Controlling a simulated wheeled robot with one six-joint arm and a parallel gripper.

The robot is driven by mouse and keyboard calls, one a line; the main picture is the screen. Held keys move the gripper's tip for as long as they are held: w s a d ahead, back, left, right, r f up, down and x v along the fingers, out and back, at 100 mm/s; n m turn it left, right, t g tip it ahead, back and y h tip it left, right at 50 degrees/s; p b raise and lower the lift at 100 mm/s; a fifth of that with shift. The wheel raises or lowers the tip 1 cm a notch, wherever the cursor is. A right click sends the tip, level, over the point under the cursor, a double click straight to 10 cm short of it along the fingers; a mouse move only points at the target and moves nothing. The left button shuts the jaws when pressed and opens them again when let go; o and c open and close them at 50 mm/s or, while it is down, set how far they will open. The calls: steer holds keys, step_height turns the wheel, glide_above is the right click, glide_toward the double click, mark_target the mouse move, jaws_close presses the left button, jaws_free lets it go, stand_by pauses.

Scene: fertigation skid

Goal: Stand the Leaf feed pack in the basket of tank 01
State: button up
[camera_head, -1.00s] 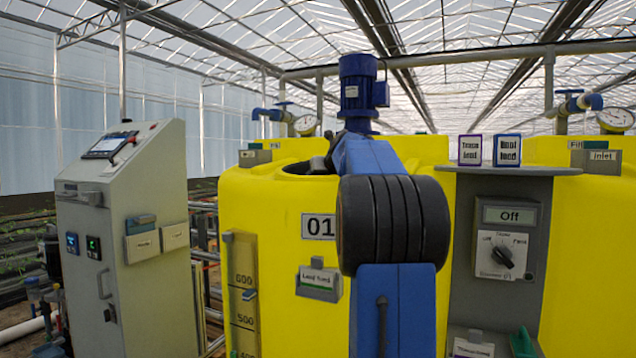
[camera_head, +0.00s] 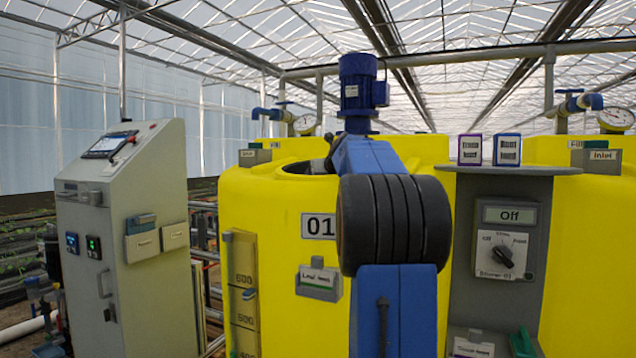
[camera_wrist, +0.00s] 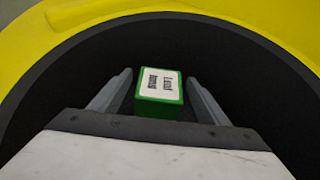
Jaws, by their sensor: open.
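The Leaf feed pack (camera_wrist: 158,90) is a green box with a white label. In the wrist view it stands between the two fingers of my gripper (camera_wrist: 157,88), with a dark gap on each side of it. The gripper is open. Around them is the dark round opening of yellow tank 01 (camera_head: 270,215); its yellow rim (camera_wrist: 38,40) shows in the wrist view. The basket itself is too dark to make out. In the head view my arm reaches over the tank's opening and hides the gripper and the pack.
Two other packs, one purple-edged (camera_head: 470,150) and one blue-edged (camera_head: 507,150), stand on a grey shelf (camera_head: 540,170) at the right. A blue mixer motor (camera_head: 358,85) rises behind my arm. A grey control cabinet (camera_head: 150,260) stands at the left.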

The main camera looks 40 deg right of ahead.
steer(key=v, duration=1.2)
